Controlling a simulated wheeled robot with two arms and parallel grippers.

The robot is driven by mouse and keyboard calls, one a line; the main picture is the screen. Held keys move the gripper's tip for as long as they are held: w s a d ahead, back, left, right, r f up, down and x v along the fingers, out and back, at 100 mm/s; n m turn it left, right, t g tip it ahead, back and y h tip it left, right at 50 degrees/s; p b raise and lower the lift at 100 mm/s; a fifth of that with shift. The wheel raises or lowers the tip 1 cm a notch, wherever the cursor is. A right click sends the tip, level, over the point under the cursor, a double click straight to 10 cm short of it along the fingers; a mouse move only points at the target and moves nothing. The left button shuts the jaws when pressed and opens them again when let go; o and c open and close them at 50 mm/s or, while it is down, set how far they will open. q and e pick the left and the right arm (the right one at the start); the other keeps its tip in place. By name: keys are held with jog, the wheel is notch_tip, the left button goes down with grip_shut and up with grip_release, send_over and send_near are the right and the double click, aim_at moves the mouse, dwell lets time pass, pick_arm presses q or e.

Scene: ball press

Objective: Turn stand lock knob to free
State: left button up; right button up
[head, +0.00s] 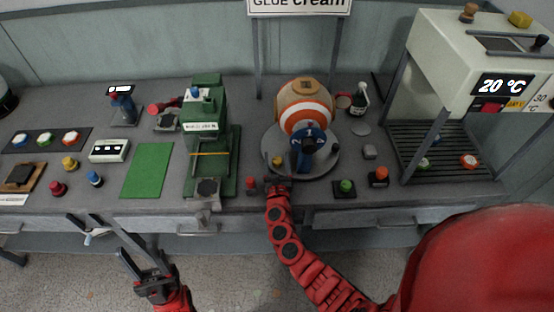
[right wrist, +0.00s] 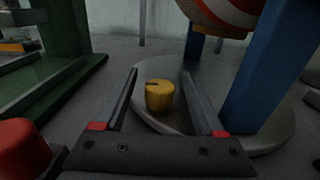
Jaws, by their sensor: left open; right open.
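The stand lock knob (right wrist: 159,96) is a yellow cylinder with a dark mark on its top. It sits on the round grey base (right wrist: 150,119) of the ball stand, and it also shows in the head view (head: 278,160). My right gripper (right wrist: 165,85) is open, with its fingers to either side of the knob and a visible gap on both sides. In the head view my right gripper (head: 277,180) is at the left front of the stand base. My left gripper (head: 146,266) is open and empty, in front of the bench over the floor.
The orange and white ball (head: 305,108) sits on the stand's blue support (head: 303,160). A red knob (head: 251,184) is left of my right gripper. The green press (head: 203,120) stands further left. A green button (head: 346,186) and orange button (head: 379,176) are to the right.

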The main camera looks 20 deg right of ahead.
grip_shut()
dwell(0.3)
jog(key=shift+f, duration=0.15)
jog(key=shift+f+n+y+b, duration=0.1)
jog(key=shift+n+y+b, duration=0.3)
jog(key=shift+y, duration=0.1)
jog(key=shift+n+y+b, duration=0.5)
jog(key=shift+y+b, duration=0.15)
jog(key=shift+y, duration=0.25)
jog(key=n+y+b, duration=0.1)
jog(key=y+b, duration=0.1)
jog(key=n+y+b, duration=0.1)
jog(key=b, duration=0.2)
jog(key=n+y+b, duration=0.1)
jog(key=y+b, duration=0.1)
jog(key=b, duration=0.1)
jog(key=shift+f+n+y, duration=0.25)
jog(key=shift+n+y, duration=0.05)
jog(key=shift+r+n+y+b, duration=0.3)
jog(key=shift+r+y+b, duration=0.15)
jog(key=shift+b, duration=0.65)
